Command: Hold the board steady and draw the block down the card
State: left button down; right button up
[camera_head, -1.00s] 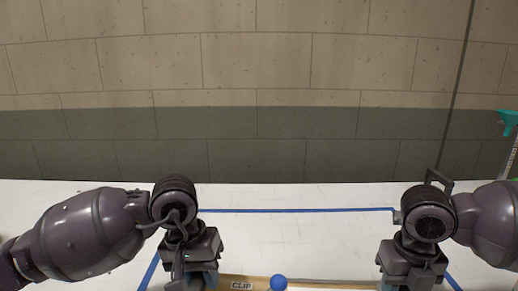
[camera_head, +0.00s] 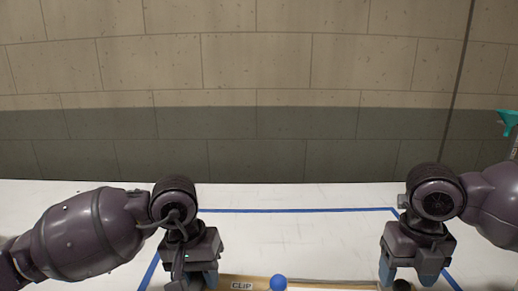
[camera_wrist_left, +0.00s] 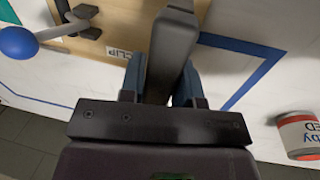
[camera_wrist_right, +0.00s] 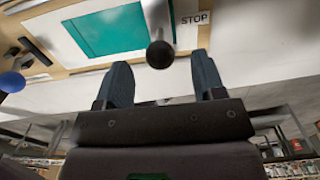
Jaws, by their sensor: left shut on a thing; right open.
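The wooden board (camera_head: 320,285) shows only its far edge in the head view, with a CLIP label (camera_head: 242,286) and a blue ball (camera_head: 279,283) on a grey lever. My left gripper (camera_head: 197,278) is shut on a dark upright grip (camera_wrist_left: 172,50) beside the board's CLIP end. The teal card (camera_wrist_right: 108,33) lies on the board in the right wrist view, near a STOP label (camera_wrist_right: 194,19). A dark round knob (camera_wrist_right: 160,55) on a grey stem shows between the spread fingers of my right gripper (camera_wrist_right: 162,80). I cannot tell whether it belongs to the block.
Blue tape (camera_head: 300,210) outlines an area on the white table (camera_head: 300,195). A can with a red label (camera_wrist_left: 300,135) is at the right of the left wrist view. A teal funnel (camera_head: 507,120) stands at the far right. The table behind the board is clear.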

notch_tip(320, 180, up, 8)
dwell(0.4)
jog(key=shift+r, duration=0.1)
pick_arm(q)
jog(key=c, duration=0.8)
grip_release()
jog(key=shift+o, duration=0.2)
